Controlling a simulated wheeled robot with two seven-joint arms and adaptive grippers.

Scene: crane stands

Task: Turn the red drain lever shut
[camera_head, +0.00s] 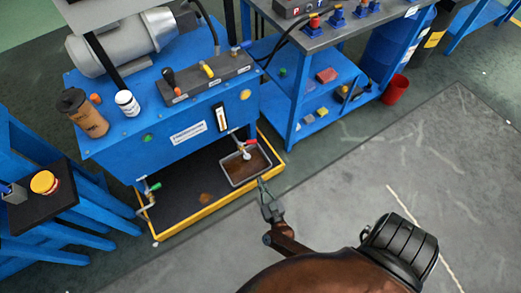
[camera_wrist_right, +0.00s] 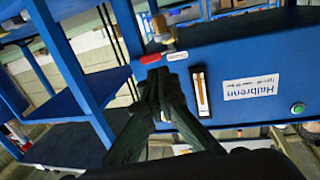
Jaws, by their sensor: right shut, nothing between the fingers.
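The red drain lever (camera_head: 236,137) is small and sits on the valve at the lower front of the blue machine, above a drip pan (camera_head: 244,167) holding brown liquid. My right gripper (camera_head: 263,184) is in front of the yellow tray edge, below and right of the lever and apart from it. Its fingers are shut and empty; in the right wrist view the fingers (camera_wrist_right: 158,82) point up at the blue machine front. My left gripper is not in view.
A second valve with a green handle (camera_head: 152,187) is at the tray's left end. The yellow-edged tray (camera_head: 205,212) runs along the machine's foot. A blue shelf cart (camera_head: 290,125) stands to the right, with a red bucket (camera_head: 395,89) beyond. The grey floor is free.

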